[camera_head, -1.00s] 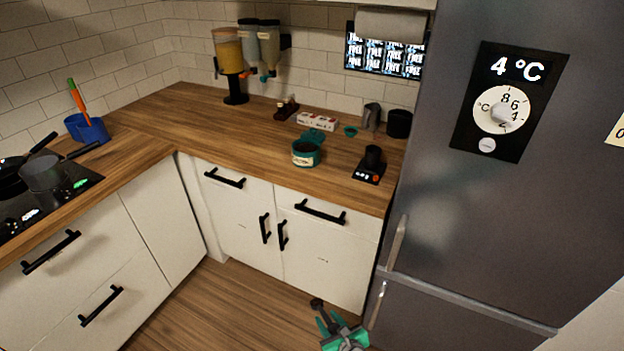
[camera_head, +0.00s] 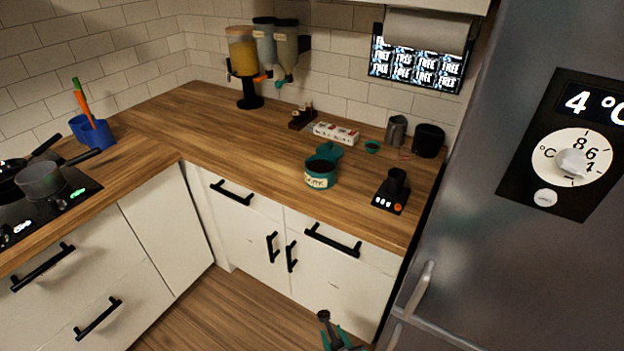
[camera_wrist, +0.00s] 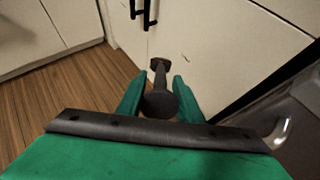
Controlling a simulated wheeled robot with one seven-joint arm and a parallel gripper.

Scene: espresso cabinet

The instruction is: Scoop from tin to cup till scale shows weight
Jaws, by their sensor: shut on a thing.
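The teal tin (camera_head: 320,172) stands open on the wooden counter, with a pale label on its front. Its teal lid (camera_head: 330,150) lies just behind it. A small black cup (camera_head: 397,180) stands on the black scale (camera_head: 389,200) to the right of the tin. The scale's digits are too small to read surely. My gripper (camera_head: 333,332) is low in front of the cabinet doors, well below the counter and apart from the tin and cup. In the wrist view its teal fingers are shut on a dark scoop (camera_wrist: 160,100), which points forward.
The fridge (camera_head: 520,230) stands close on the right. A white box (camera_head: 335,133), a metal jug (camera_head: 396,130) and a black canister (camera_head: 429,140) stand behind the tin and scale. Cabinet handles (camera_head: 333,243) stick out below the counter. The counter left of the tin is clear.

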